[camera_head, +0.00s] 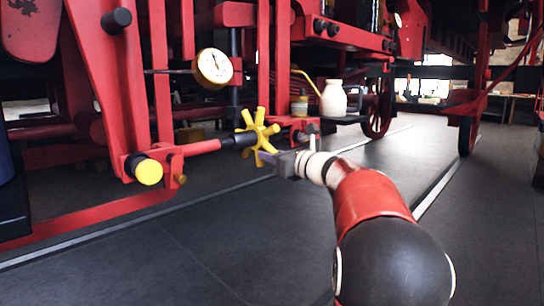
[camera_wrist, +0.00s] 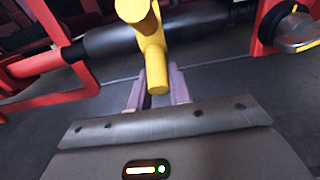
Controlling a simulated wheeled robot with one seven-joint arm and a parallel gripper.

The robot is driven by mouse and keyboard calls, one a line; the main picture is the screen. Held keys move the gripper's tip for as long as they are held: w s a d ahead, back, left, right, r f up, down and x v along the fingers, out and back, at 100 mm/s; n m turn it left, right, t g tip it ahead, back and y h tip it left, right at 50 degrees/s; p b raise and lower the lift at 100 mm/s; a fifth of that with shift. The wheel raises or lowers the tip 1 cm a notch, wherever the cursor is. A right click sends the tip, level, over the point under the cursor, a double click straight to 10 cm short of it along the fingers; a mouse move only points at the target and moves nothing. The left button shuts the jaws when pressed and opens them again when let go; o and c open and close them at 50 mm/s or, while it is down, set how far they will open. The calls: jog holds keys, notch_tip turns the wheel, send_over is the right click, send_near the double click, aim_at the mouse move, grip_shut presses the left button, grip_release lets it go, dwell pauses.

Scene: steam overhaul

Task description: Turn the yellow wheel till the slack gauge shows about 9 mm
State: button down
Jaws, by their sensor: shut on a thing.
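The yellow wheel (camera_head: 258,131) has several stubby spokes and sits at the end of a black and red rod, at the middle of the head view. My gripper (camera_head: 267,157) reaches it from the lower right. In the wrist view the purple fingers of my gripper (camera_wrist: 158,92) stand on either side of one yellow spoke (camera_wrist: 158,80) and are shut on it. The slack gauge (camera_head: 213,67) is a round white dial with a yellow rim, above and left of the wheel. Its dark needle points up or slightly up-left; the scale is too small to read.
A white jug (camera_head: 333,99) and a small yellow-brown tin (camera_head: 299,106) stand on a ledge right of the wheel. Red frame bars (camera_head: 110,85) stand at the left, with a yellow-capped pin (camera_head: 148,172) low down. The dark floor (camera_head: 200,255) in front is clear.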

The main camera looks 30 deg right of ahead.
jog(key=shift+w+a+f, duration=0.2)
jog(key=shift+w+f, duration=0.25)
jog(key=shift+f, duration=0.3)
jog(key=shift+w+f+b, duration=0.15)
jog(key=shift+f+b, duration=0.05)
jog(key=shift+b, duration=0.1)
jog(key=c, duration=1.2)
grip_release()
jog(key=shift+c, duration=0.2)
jog(key=shift+r, duration=0.1)
jog(key=v, duration=0.6)
jog(key=shift+b, duration=0.45)
